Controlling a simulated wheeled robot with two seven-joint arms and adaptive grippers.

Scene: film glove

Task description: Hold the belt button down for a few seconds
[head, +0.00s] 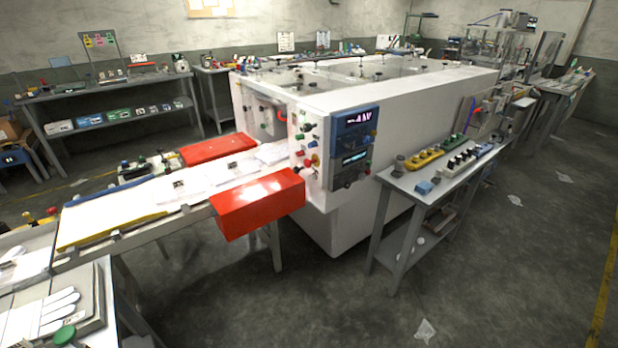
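A large white machine (400,110) stands in the middle of the head view. Its front end carries a panel of small coloured buttons (308,145), several of them green, red or yellow. I cannot tell which one is the belt button. A dark control panel (355,148) with lit displays and more buttons is on the machine's near corner. A green round button (64,335) shows at the bottom left, beside white gloves. A belt (160,195) with white film and gloves runs into the machine. Neither of my grippers is in view.
Red covers (258,204) flank the belt at the machine. A grey side table (440,180) with coloured parts stands at the machine's right side. Shelved benches (110,90) line the back wall. Bits of litter lie on the dark floor, which is open at the front right.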

